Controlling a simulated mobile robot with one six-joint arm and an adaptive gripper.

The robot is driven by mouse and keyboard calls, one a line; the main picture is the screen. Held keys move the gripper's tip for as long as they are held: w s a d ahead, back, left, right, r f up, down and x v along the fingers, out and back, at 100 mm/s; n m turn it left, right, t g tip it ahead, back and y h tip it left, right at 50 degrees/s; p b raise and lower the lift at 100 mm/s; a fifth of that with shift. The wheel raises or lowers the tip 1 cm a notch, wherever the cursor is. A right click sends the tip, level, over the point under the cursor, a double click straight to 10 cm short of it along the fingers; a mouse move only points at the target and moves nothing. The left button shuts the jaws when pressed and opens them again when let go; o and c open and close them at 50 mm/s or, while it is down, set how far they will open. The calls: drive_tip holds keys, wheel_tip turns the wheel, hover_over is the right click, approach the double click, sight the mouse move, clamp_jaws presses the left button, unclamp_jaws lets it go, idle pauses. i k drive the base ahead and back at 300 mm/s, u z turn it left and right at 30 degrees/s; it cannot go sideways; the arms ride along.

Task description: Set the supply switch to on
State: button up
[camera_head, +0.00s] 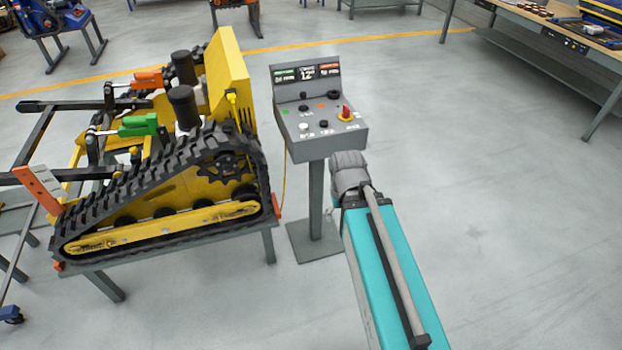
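A grey control console (330,144) stands on a post at centre, with a sloped panel and a raised display (307,73). A red handle on a yellow base (346,112) sits at the panel's right side. My teal arm link ends in a grey joint just in front of the console's lower right. No gripper fingers show.
A yellow tracked carrier (165,225) on a grey stand is close left of the console. A yellow cable (284,190) hangs between them. A workbench (545,35) with tools stands at the upper right. The floor (510,220) on the right is clear.

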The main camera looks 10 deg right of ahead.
sight(346, 111)
drive_tip(key=i, duration=0.65)
drive_tip(key=z, duration=0.8)
